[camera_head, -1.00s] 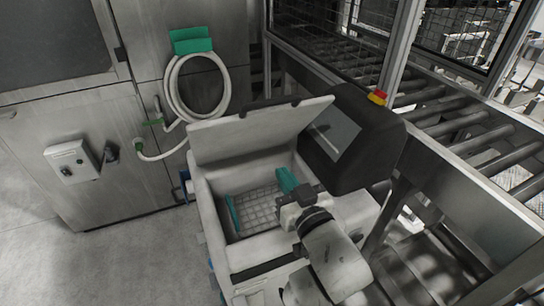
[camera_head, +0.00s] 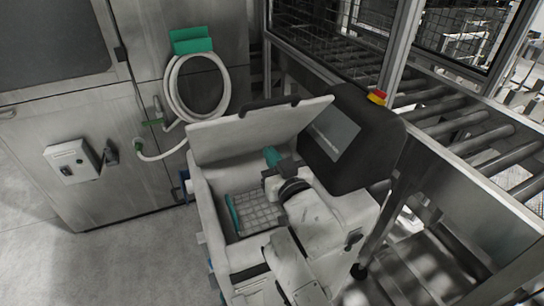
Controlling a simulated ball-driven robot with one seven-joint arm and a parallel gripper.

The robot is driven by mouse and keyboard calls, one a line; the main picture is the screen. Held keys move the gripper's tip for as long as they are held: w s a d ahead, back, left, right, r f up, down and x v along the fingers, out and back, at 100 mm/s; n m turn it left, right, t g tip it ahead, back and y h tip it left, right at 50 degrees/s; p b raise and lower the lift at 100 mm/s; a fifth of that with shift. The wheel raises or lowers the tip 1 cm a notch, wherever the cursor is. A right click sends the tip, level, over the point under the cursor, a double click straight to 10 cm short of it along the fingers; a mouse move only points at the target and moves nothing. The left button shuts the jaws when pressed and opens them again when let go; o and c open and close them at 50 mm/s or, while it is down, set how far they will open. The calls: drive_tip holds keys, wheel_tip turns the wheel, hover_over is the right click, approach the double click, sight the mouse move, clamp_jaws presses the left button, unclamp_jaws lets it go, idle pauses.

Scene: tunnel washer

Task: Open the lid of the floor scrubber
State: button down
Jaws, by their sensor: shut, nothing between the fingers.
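The floor scrubber (camera_head: 210,222) stands in the middle of the view, a pale grey body with a dark console (camera_head: 362,150). Its pale lid (camera_head: 245,131) is raised and tilted back, with a dark handle on its top edge. The open compartment below shows a grid-patterned floor and a teal piece at its left. My gripper (camera_head: 273,157) has teal fingers and is over the right part of the opening, in front of the lid. It is shut and empty. I cannot tell whether its fingertips touch the lid.
A coiled white hose (camera_head: 196,88) hangs on the steel cabinet (camera_head: 60,130) behind at left. A roller conveyor (camera_head: 460,128) runs along the right, beside a mesh guard. The floor (camera_head: 120,265) at the front left is clear.

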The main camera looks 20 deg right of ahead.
sight(261, 131)
drive_tip(key=shift+w, duration=0.15)
drive_tip(key=shift+w+r+b, duration=0.2)
drive_tip(key=shift+w+b, duration=0.25)
drive_tip(key=shift+w, duration=1.3)
drive_tip(key=shift+w+r+b, duration=0.2)
drive_tip(key=shift+w+b, duration=0.2)
drive_tip(key=shift+w, duration=1.3)
drive_tip(key=shift+w+r+b, duration=0.2)
drive_tip(key=shift+w+b, duration=0.25)
drive_tip(key=shift+w, duration=1.3)
drive_tip(key=shift+w+r+b, duration=0.65)
drive_tip(key=shift+w+b, duration=2.2)
drive_tip(key=shift+w, duration=1.95)
drive_tip(key=s+p, duration=0.8)
drive_tip(key=s, duration=0.7)
drive_tip(key=shift+s, duration=0.55)
